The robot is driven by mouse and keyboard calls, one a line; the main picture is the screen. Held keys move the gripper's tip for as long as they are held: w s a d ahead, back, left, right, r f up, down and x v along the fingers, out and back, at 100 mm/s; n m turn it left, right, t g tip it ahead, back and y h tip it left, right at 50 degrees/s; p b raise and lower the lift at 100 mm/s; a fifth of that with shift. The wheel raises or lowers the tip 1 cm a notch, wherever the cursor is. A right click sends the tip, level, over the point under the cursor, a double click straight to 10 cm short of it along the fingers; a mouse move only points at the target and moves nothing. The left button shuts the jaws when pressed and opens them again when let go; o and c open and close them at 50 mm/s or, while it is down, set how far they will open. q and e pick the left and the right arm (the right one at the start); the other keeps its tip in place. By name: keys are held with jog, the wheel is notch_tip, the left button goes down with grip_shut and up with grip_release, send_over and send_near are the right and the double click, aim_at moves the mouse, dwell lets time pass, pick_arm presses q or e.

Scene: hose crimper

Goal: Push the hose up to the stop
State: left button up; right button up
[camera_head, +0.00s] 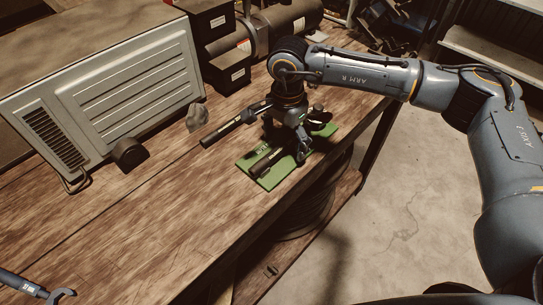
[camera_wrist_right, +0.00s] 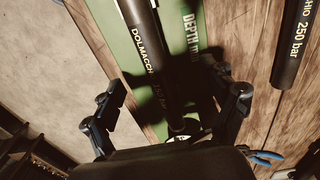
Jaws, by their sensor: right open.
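A black hose (camera_head: 265,162) lies on a green board (camera_head: 250,158) on the workbench. In the right wrist view the hose (camera_wrist_right: 150,45) has yellow lettering and runs along the green board (camera_wrist_right: 120,50), beside a printed word starting with "DEPTH". My right gripper (camera_head: 302,148) is over the board, pointing down. In the right wrist view its open fingers (camera_wrist_right: 175,105) stand apart on either side of the hose, with gaps on both sides. The hose's far end and the stop are hard to make out in shadow under the gripper. My left gripper is not in view.
A second black hose (camera_head: 222,132) lies on the bench beside the board. A grey ribbed case (camera_head: 130,95) and black boxes (camera_head: 228,72) stand at the back. A spanner (camera_head: 35,287) lies at the front left. The front middle of the workbench (camera_head: 170,220) is clear.

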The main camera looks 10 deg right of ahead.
jog(key=shift+r, duration=0.1)
dwell(0.4)
jog(key=shift+r+p, duration=1.7)
jog(key=shift+r, duration=2.7)
